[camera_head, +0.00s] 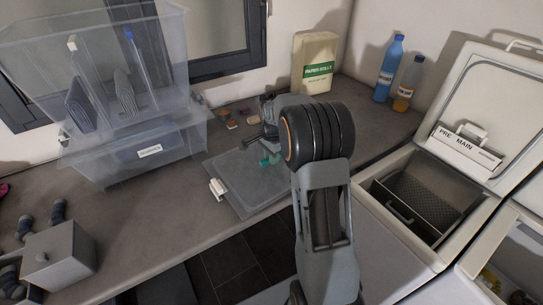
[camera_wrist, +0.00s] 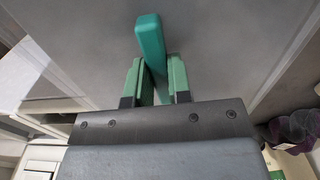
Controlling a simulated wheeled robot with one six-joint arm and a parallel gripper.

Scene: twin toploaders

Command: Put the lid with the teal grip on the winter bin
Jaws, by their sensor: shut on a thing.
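The lid (camera_head: 235,178) is a grey, see-through flat panel with a white clip on its left edge. It is low over the counter near the front edge; I cannot tell whether it touches. Its teal grip (camera_head: 265,161) stands between my gripper's fingers (camera_head: 270,155). In the wrist view my gripper (camera_wrist: 157,80) is shut on the teal grip (camera_wrist: 150,42), with the lid (camera_wrist: 215,45) behind it. A clear bin (camera_head: 135,165) with a white label stands at the left, with another clear bin (camera_head: 150,75) above it. The labels are too small to read, so I cannot tell which is the winter bin.
A grey box (camera_head: 60,255) sits front left. Small items (camera_head: 232,124) lie behind the lid. An open toploader (camera_head: 425,195) is at the right. Bare counter (camera_head: 140,215) lies left of the lid.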

